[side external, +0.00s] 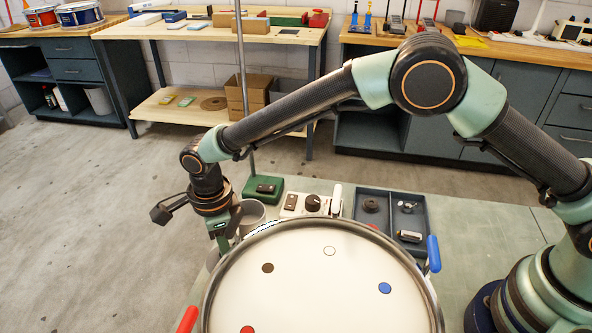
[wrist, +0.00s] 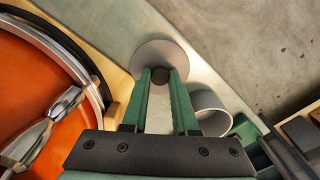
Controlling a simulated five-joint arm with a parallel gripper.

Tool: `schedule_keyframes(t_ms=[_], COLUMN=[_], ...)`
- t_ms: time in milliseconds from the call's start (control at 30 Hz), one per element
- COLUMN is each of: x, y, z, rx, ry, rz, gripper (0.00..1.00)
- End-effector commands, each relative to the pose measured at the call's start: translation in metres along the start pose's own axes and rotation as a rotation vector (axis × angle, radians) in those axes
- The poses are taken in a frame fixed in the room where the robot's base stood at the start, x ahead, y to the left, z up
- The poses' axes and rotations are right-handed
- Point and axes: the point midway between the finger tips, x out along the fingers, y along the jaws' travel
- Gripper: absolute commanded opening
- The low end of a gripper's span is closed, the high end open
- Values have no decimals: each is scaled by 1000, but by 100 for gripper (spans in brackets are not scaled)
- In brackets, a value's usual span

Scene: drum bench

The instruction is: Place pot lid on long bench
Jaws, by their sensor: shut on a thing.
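My gripper (wrist: 160,76) is shut on the dark knob of a round grey pot lid (wrist: 156,51). In the wrist view the lid lies flat beyond the fingertips, over the pale green bench top (wrist: 113,18). I cannot tell whether it touches the bench. An open grey pot (wrist: 208,101) stands to the right of the fingers. In the side external view my gripper (side external: 227,238) points down at the left of the pot (side external: 252,207). The lid there is mostly hidden behind the drum. The bench top (side external: 470,235) also shows at the right.
A large drum (side external: 320,290) with coloured dots fills the near part of the bench. Behind it are a green stand base (side external: 262,190) with a tall rod, a control box (side external: 311,205) and a dark parts tray (side external: 391,211). Other workbenches stand at the back wall.

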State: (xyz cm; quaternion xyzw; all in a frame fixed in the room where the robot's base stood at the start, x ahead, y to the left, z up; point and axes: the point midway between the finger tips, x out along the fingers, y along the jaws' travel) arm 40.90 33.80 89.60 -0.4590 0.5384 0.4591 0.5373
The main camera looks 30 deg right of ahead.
Motion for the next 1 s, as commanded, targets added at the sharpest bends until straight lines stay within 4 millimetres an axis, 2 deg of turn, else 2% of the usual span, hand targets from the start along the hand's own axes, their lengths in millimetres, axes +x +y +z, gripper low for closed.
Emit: schedule_keyframes(t_ms=[500,533,600,1000], x=[8,8,8,3], y=[0,0,0,-1], z=[0,0,0,1], rx=[0,0,0,0], ry=[-1,-1,-1,-2], rz=[-1,-1,-1,-2], gripper=[0,31,57,57])
